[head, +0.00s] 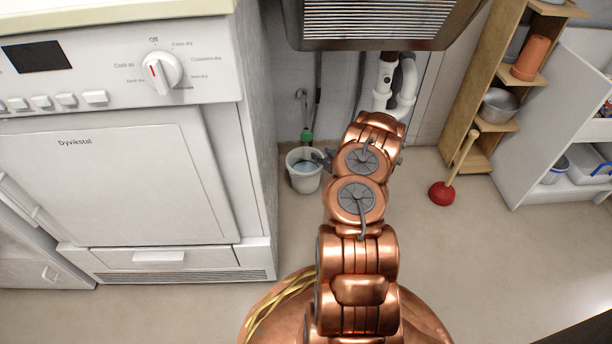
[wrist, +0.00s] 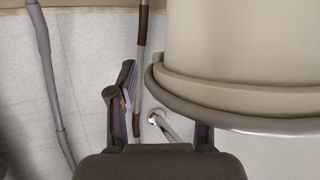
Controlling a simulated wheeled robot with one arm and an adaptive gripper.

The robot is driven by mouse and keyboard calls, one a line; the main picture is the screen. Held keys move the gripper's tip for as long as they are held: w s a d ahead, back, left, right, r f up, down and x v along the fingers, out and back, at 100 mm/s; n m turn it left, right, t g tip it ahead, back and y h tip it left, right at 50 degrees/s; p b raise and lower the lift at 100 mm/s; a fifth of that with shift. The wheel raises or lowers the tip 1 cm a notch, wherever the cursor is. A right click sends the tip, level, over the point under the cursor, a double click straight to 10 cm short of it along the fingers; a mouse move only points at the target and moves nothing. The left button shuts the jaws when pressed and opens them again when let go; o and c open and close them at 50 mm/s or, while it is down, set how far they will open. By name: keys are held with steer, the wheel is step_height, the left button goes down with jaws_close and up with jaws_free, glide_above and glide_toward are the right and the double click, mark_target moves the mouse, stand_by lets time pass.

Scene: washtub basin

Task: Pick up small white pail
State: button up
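My gripper (head: 324,159) is at the pail's right rim, partly covered by my copper arm. The wrist view appears upside down. There the pail (wrist: 235,60) looks beige and fills the upper right, its rim lowest. My gripper (wrist: 162,115) is open, with a clear gap between its fingers. The left finger stands beside the pail. The right finger's tip is hidden behind the pail's rim; I cannot tell whether it is inside.
A tap and hose (head: 306,132) are on the wall behind. A red plunger (head: 441,194) and wooden shelf (head: 470,105) stand right. The front floor is clear.

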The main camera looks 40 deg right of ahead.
jaws_close()
stand_by(0.8)
